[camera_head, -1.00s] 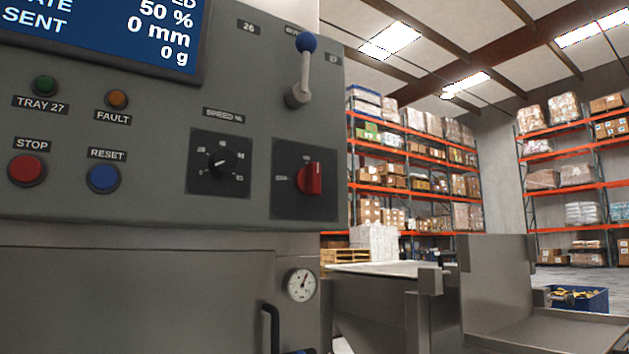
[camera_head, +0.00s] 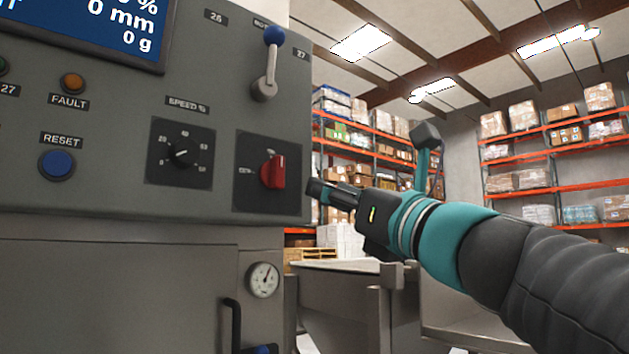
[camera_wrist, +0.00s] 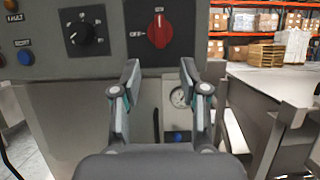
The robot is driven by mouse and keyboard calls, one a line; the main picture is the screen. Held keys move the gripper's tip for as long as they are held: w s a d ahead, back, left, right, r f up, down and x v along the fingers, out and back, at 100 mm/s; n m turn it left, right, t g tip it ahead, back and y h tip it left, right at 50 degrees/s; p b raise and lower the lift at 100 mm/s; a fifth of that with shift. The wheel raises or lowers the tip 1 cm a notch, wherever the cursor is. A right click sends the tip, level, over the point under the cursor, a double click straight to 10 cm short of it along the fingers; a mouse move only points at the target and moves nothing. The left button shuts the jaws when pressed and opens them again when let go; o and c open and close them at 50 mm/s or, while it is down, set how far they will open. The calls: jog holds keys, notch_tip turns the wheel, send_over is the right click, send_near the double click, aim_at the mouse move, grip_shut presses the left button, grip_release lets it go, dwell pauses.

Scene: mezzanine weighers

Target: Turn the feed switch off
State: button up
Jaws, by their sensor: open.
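The feed switch is a red rotary knob (camera_head: 273,172) on a dark square plate at the right of the grey control panel. It also shows in the wrist view (camera_wrist: 160,31), at the top centre, with its grip upright and its pointer up towards a label that looks like ON; an OFF label is at its left. My gripper (camera_head: 318,190) is just right of the knob in the head view, apart from it. In the wrist view its two fingers (camera_wrist: 160,75) are spread apart, with nothing between them, and the knob lies beyond and above their tips.
A black speed dial (camera_head: 181,154) is left of the knob. A blue-balled lever (camera_head: 270,62) is above it. The blue reset button (camera_head: 57,164) and orange fault lamp (camera_head: 73,82) are farther left. A gauge (camera_head: 263,279) and a black handle (camera_head: 231,325) are below. Metal troughs stand at right.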

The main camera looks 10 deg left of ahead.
aim_at(282, 171)
jog(key=p+x, duration=0.2)
jog(key=x, duration=1.1)
jog(key=shift+w+a+f+p, duration=0.1)
jog(key=shift+w+a+p, duration=0.1)
jog(key=shift+p, duration=0.2)
grip_shut()
